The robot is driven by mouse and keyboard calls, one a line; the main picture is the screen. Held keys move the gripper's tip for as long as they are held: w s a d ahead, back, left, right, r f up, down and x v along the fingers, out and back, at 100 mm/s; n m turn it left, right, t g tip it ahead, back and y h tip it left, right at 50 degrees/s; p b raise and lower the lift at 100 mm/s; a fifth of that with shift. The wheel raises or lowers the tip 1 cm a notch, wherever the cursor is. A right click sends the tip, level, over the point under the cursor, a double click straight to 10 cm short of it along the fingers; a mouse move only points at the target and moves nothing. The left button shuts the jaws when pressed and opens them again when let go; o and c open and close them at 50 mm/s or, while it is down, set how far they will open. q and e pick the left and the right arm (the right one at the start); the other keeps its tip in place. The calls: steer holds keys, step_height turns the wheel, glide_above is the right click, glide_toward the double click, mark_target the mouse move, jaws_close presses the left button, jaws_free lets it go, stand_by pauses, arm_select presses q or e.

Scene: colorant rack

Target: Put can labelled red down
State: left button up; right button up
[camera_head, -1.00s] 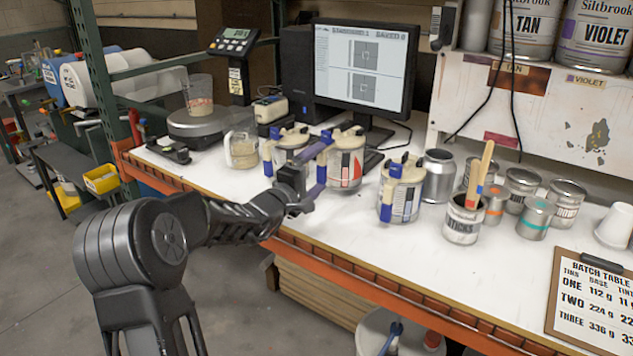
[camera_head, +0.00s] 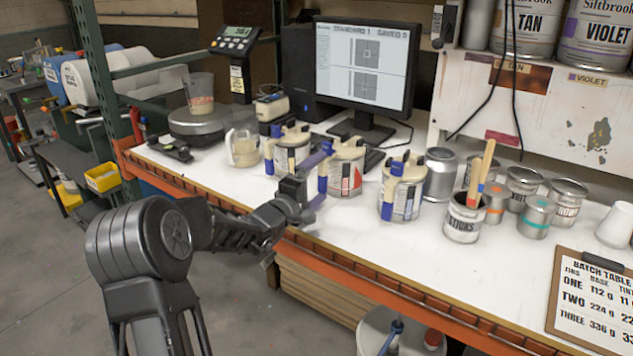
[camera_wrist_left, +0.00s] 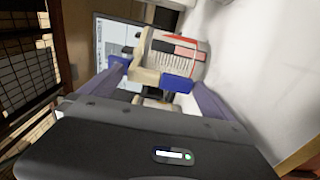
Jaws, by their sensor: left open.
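The can with the red label (camera_head: 347,176) stands upright on the white bench, between two similar cans with cream and blue handles. My left gripper (camera_head: 318,176) is in front of its left side, with its purple-blue fingers apart near the can's handle. In the left wrist view, the red-labelled can (camera_wrist_left: 190,50) is just ahead, and its cream handle with blue parts lies between the open fingers of the left gripper (camera_wrist_left: 155,78). Whether a finger touches the handle cannot be told. My right gripper is not in view.
A similar can (camera_head: 290,158) stands close on the left, and another (camera_head: 402,190) on the right. A monitor (camera_head: 362,65) is behind. A stick pot (camera_head: 464,220) and small tins stand further right. The bench's orange front edge (camera_head: 400,293) is near. Bare bench lies in front of the cans.

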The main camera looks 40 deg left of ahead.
arm_select(q)
steer(key=shift+r, duration=0.1)
steer(key=shift+s, duration=0.1)
steer(key=s+b, duration=0.1)
steer(key=s, duration=1)
steer(key=shift+s+d+b, duration=0.4)
steer(key=shift+f, duration=0.2)
